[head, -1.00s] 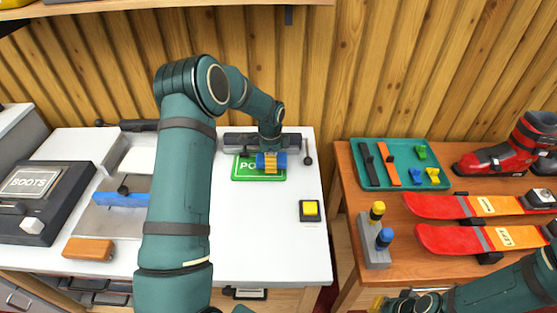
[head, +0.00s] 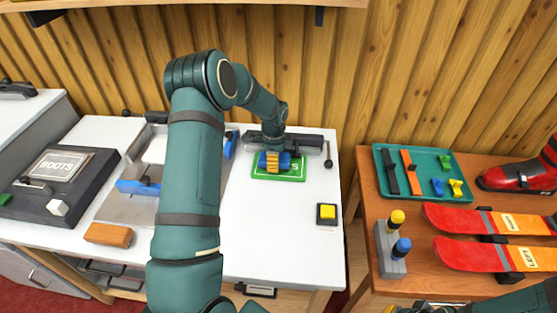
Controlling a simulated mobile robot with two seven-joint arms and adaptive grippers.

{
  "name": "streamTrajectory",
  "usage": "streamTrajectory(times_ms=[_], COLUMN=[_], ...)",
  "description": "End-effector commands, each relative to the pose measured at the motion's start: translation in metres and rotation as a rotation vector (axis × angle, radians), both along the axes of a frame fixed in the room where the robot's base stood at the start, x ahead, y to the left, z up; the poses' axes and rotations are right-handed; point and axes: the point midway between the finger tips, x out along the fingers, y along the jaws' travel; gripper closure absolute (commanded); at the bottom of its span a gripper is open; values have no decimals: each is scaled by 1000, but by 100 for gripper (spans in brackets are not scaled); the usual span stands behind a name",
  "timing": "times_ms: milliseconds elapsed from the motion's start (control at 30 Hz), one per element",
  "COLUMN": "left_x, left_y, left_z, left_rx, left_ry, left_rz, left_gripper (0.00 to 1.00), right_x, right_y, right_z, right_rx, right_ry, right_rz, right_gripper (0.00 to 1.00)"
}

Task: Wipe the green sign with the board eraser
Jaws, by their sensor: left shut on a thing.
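The green sign (head: 300,176) lies flat on the white bench top near the back. Its white lettering is mostly covered; a letter shows at its right end. My left gripper (head: 273,162) comes down over the left and middle of the sign.
A dark bar (head: 312,141) lies right behind the sign. A yellow button box (head: 326,214) stands front right. An orange-brown block (head: 108,234) and the BOOTS unit (head: 62,175) are left. Across a gap, a brown table holds a teal tray (head: 425,195) and red skis (head: 470,218).

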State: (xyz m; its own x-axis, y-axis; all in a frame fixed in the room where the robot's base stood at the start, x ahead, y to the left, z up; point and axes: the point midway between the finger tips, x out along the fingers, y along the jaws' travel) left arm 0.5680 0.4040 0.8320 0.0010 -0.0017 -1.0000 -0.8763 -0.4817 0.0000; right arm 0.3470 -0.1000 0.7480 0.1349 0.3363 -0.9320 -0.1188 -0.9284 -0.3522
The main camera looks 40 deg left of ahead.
Motion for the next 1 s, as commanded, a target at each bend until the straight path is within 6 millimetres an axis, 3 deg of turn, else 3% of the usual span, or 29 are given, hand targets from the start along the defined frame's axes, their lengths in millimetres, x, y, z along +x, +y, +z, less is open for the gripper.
streamTrajectory(times_ms=[800, 1000], left_x=[-28, -29], left_y=[50, 51], left_z=[-3, -3], left_rx=[5, 5], left_ry=[9, 9], left_rz=[9, 8], left_gripper=[83, 83], right_x=[0, 0], right_y=[0, 0], right_z=[5, 5], right_rx=[0, 0], right_ry=[0, 0], right_rz=[0, 0], right_gripper=[100, 100])
